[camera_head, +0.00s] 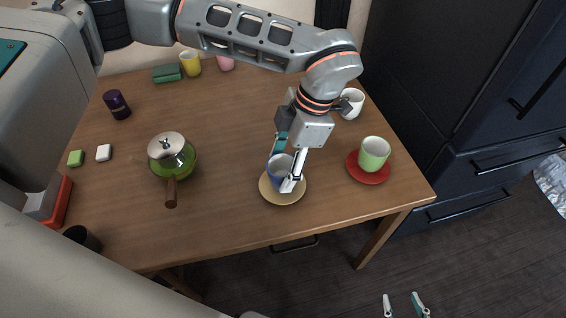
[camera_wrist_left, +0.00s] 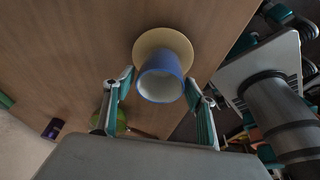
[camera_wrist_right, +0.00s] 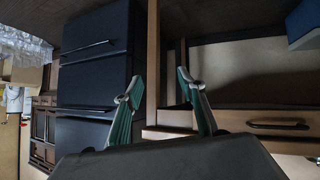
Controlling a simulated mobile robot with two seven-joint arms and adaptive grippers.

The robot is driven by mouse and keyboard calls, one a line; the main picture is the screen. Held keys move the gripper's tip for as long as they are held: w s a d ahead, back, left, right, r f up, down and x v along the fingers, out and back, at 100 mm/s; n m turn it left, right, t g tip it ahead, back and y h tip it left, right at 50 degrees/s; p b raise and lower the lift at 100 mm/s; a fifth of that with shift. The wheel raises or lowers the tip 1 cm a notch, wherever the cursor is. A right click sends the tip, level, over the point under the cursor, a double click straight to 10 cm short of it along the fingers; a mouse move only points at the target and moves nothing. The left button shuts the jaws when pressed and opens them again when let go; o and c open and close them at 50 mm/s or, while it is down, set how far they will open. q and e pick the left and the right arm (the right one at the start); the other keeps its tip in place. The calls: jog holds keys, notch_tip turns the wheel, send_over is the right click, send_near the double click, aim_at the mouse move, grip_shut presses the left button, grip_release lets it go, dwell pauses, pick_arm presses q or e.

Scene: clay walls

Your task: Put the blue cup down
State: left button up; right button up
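The blue cup (camera_head: 274,178) is over a round tan saucer (camera_head: 270,195) near the table's front edge and appears to stand upright on it. In the left wrist view the cup (camera_wrist_left: 160,88) shows its pale inside, with the saucer (camera_wrist_left: 150,42) behind its base. My left gripper (camera_head: 287,178) has one finger on each side of the cup. In the left wrist view its fingers (camera_wrist_left: 158,82) are spread, with small gaps to the cup. Part of the cup is hidden by a finger in the head view. My right gripper (camera_head: 402,300) is open and empty, beyond the table's front edge.
On the wooden table (camera_head: 225,215) are a green cup (camera_head: 374,152) on a red saucer (camera_head: 354,174), a white cup (camera_head: 353,101), a green pot (camera_head: 181,160) with a lid, and a purple cup (camera_head: 117,105). Dark cabinets (camera_head: 470,90) stand at right.

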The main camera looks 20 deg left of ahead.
pick_arm(q)
jog(key=p+v, duration=0.1)
jog(key=v, duration=1.1)
jog(key=shift+r+p, duration=0.15)
jog(key=shift+p, duration=0.2)
jog(key=shift+s+d, duration=0.1)
